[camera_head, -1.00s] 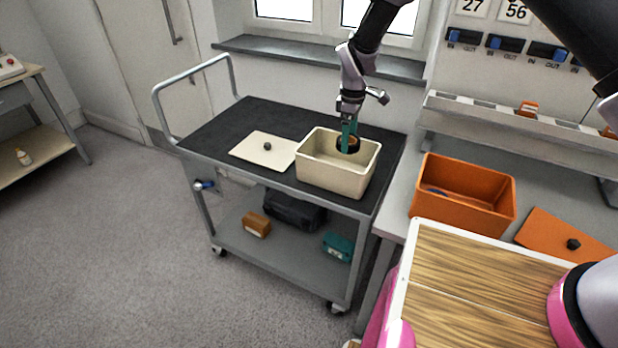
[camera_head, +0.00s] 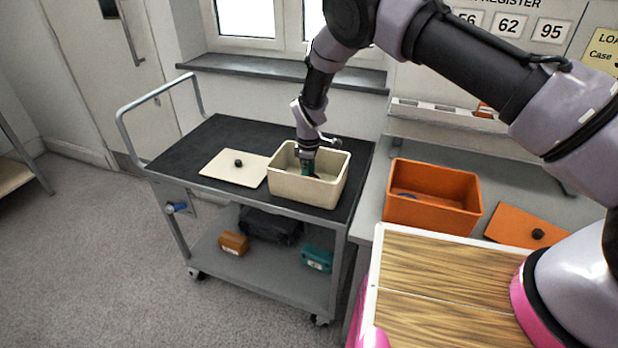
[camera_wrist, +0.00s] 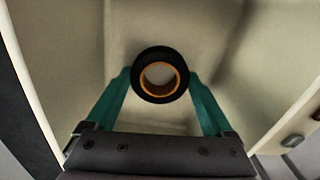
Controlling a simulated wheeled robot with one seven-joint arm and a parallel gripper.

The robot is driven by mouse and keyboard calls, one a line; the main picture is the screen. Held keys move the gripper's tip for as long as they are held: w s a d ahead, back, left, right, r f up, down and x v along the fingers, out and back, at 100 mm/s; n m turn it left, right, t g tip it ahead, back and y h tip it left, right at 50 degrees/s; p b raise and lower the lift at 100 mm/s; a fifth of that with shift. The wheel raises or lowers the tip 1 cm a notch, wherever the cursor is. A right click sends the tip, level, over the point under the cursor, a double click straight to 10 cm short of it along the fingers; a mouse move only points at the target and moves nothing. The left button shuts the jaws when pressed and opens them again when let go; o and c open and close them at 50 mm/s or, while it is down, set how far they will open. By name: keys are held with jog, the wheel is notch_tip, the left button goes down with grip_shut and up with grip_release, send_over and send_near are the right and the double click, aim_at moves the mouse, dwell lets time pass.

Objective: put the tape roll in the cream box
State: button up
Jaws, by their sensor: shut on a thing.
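The cream box (camera_head: 305,188) stands open on the black top of a trolley. My gripper (camera_head: 308,170) reaches down inside it, with its fingertips partly hidden by the box's front wall. In the wrist view, my gripper (camera_wrist: 160,88) has its teal fingers shut on the tape roll (camera_wrist: 160,56), one on each side. The roll is a black ring with an orange core. The cream floor and walls of the box (camera_wrist: 45,80) surround it. I cannot tell whether the roll touches the box floor.
A cream lid (camera_head: 232,170) with a black knob lies left of the box on the trolley (camera_head: 225,140). An orange box (camera_head: 430,212) and its orange lid (camera_head: 510,224) are on the bench at right. The trolley's lower shelf holds several items.

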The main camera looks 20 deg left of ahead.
jog(key=shift+f, duration=0.1)
jog(key=o, duration=1.1)
notch_tip(320, 180, up, 12)
jog(key=shift+r, duration=0.2)
